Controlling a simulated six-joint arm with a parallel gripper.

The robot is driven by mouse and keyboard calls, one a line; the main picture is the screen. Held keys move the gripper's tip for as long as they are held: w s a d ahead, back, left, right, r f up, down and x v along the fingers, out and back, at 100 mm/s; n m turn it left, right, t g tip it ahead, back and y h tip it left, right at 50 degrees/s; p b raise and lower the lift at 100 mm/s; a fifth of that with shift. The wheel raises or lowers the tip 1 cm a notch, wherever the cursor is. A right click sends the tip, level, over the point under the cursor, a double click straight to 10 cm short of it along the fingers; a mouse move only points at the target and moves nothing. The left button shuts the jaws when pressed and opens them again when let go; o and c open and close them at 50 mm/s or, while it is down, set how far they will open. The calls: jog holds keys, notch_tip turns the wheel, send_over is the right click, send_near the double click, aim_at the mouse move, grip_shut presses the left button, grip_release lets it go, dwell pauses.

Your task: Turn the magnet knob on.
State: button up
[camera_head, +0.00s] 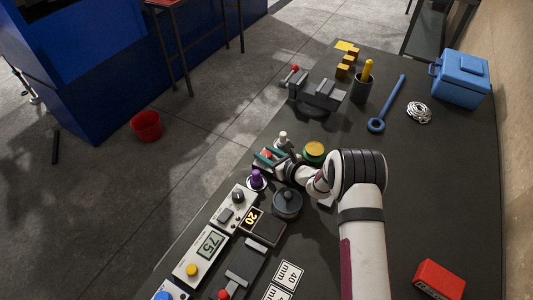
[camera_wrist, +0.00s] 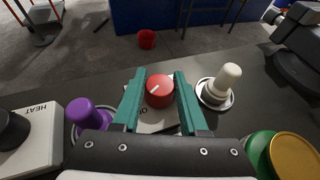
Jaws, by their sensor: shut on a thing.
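The magnet knob is a round red knob (camera_wrist: 160,92) with a short white pointer line, on a pale plate (camera_wrist: 152,118) with partly hidden lettering. The pointer is slanted, its upper end toward the right in the wrist view. My gripper (camera_wrist: 159,88) has its two teal fingers on either side of the knob and is shut on it. In the head view my gripper (camera_head: 270,156) is over the red knob at the bench's left edge, and the fingers and wrist hide much of the plate.
A purple knob (camera_wrist: 86,114) stands left of the plate, a white knob (camera_wrist: 224,82) right of it. A yellow-topped green jar (camera_wrist: 292,155) is close at right. A box marked HEAT (camera_wrist: 40,125) is at left. A dark lidded pot (camera_head: 287,203) stands near my wrist.

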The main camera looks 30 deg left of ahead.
grip_shut()
jog(key=shift+m+t+h, duration=0.5)
jog(key=shift+m+t, duration=0.2)
jog(key=o, duration=1.1)
grip_release()
jog(key=shift+d, duration=0.1)
jog(key=v, duration=1.5)
jog(key=shift+s+d+r, duration=0.15)
jog(key=shift+d, duration=0.15)
